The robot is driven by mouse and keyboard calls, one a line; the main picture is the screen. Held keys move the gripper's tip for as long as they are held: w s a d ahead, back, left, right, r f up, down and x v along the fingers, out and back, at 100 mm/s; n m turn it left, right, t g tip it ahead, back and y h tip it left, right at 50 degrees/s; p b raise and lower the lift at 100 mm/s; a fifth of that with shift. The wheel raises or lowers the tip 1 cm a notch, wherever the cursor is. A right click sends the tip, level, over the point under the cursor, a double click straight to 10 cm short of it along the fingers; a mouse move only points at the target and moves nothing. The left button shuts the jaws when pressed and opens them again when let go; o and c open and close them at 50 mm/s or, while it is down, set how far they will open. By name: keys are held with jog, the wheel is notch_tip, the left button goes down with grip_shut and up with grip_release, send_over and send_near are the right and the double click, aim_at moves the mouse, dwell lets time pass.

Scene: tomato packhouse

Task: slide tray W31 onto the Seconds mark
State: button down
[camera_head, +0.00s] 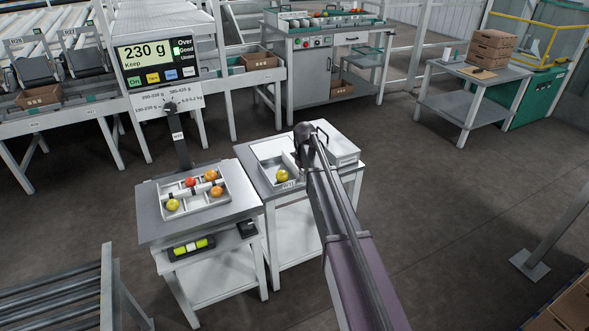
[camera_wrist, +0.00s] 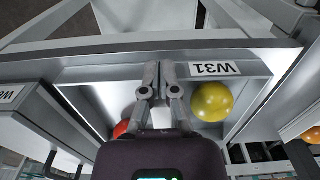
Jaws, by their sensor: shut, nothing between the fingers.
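Tray W31 (camera_head: 264,172) is a shallow grey tray on the right-hand small table. Its W31 label (camera_wrist: 225,69) shows upside down in the wrist view. It holds a yellow tomato (camera_head: 282,176) and a red tomato (camera_wrist: 121,129); the red one is partly hidden by my gripper in the wrist view. My gripper (camera_wrist: 158,72) is shut and empty, its fingertips over the tray near the inside of the labelled wall. I cannot tell whether they touch it. I cannot make out the Seconds mark in either view.
Another pale tray (camera_head: 345,158) stands close beside W31 on the right. To the left, a scale table carries a divided tray (camera_head: 163,189) with several tomatoes, below a display (camera_head: 157,52) reading 230 g. Open floor lies right of the tables.

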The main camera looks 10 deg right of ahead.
jog(key=shift+w+a, duration=0.15)
jog(key=shift+w, duration=0.45)
jog(key=shift+w+a, duration=0.15)
jog(key=shift+w, duration=0.2)
jog(key=shift+w+a, duration=0.1)
jog(key=shift+w, duration=0.2)
jog(key=shift+w+a, duration=0.1)
jog(key=shift+w, duration=0.5)
